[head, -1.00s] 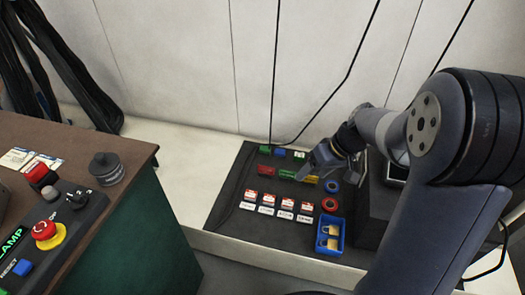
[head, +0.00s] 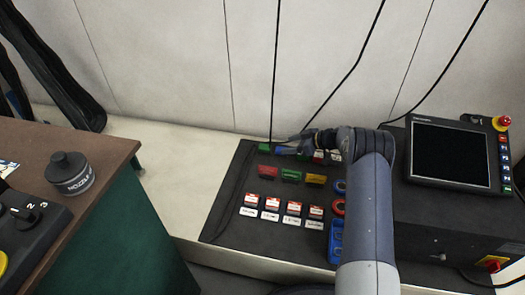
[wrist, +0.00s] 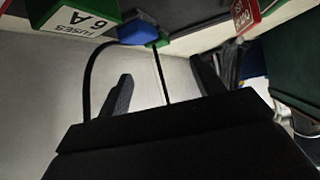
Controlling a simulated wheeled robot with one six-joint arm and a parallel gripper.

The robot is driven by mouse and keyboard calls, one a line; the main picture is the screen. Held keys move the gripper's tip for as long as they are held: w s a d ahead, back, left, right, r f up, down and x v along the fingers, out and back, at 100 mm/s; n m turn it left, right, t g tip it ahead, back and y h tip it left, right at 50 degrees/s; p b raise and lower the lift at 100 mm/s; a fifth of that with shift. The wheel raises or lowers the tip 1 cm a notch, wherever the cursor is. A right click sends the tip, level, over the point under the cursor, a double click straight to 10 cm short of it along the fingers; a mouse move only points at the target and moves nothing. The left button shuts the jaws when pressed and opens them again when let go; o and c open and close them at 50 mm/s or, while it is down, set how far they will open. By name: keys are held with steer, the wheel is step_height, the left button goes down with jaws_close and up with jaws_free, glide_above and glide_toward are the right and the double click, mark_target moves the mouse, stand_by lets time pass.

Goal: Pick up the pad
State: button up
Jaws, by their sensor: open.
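No item is clearly marked as the pad, so I cannot tell which one it is. My gripper (head: 282,149) is at the back of the dark mat (head: 232,205), close to a small blue item (head: 279,151) and a green item (head: 264,147). In the wrist view my gripper (wrist: 165,86) is open, with its two dark fingers apart and nothing between them but a pale surface and a thin cable. The blue item (wrist: 150,30) is also there, beyond the fingers. A green block labelled FUSES 6 A (wrist: 82,18) is at the upper left.
Red (head: 265,174), green (head: 291,175) and yellow (head: 316,180) blocks lie in a row, with several red-and-white items in front. A blue tray (head: 335,250) is partly behind my arm. A control panel (head: 450,155) stands right. A brown-topped bench (head: 100,150) is left.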

mark_target(264, 147)
steer(key=shift+w+a+f, duration=0.1)
steer(key=shift+w+f, duration=0.15)
steer(key=shift+f, duration=0.2)
steer(key=b+x, duration=0.1)
steer(key=x, duration=0.3)
steer(key=shift+w+a+f+b, duration=0.15)
steer(key=shift+a+f+b, duration=0.1)
steer(key=shift+b, duration=0.15)
steer(key=b+x, duration=0.1)
steer(key=x, duration=0.1)
steer(key=b+x, duration=0.1)
steer(key=x, duration=0.2)
steer(key=shift+a+r+b, duration=0.15)
steer(key=shift+a+b, duration=0.2)
steer(key=shift+w+a, duration=0.15)
steer(key=shift+a, duration=0.05)
steer(key=shift+c, duration=0.2)
steer(key=c, duration=1.1)
steer(key=shift+c, duration=0.2)
steer(key=shift+r, duration=0.2)
